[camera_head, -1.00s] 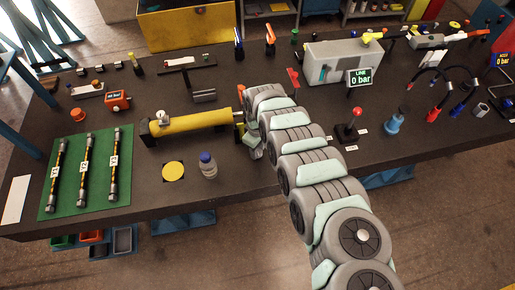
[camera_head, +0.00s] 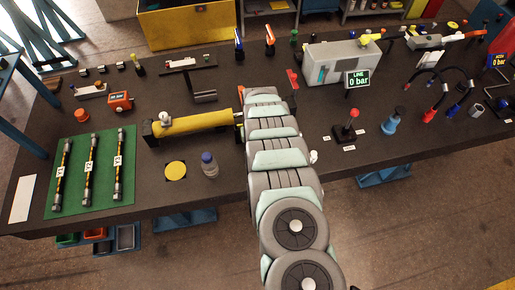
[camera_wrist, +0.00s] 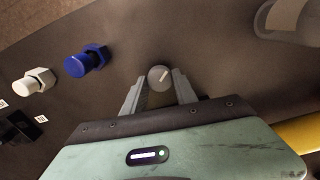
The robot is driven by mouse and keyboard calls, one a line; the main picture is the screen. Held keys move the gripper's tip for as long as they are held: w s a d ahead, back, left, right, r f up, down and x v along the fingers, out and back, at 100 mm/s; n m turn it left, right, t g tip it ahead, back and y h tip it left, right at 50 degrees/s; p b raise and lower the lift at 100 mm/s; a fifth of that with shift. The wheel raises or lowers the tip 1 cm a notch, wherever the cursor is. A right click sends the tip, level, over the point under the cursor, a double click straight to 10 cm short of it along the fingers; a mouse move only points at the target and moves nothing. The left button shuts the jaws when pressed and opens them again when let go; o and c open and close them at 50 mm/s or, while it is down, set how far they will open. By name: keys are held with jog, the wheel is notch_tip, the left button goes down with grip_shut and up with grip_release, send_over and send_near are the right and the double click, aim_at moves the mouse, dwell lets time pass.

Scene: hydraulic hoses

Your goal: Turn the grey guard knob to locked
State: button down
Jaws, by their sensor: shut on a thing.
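The grey guard knob (camera_wrist: 160,74) is a small round knob with a white line across its top, seen in the wrist view. The line is tilted, running up to the right. My gripper (camera_wrist: 160,88) has one finger on each side of the knob and is shut on it. I cannot read any locked mark around the knob. In the head view my arm hides the knob and the gripper.
A blue hex fitting (camera_wrist: 86,60) and a white hex fitting (camera_wrist: 35,82) stand left of the knob in the wrist view. A yellow cylinder (camera_head: 196,125) lies left of my arm. A red-knobbed lever (camera_head: 353,115) stands to the right.

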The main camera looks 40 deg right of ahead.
jog(key=m+b, duration=0.1)
jog(key=m, duration=0.3)
jog(key=shift+f+m, duration=0.1)
jog(key=shift+m, duration=0.2)
jog(key=shift+m+b, duration=0.55)
jog(key=shift+m, duration=1.05)
jog(key=c, duration=1)
grip_release()
jog(key=shift+o, duration=0.2)
notch_tip(320, 180, up, 11)
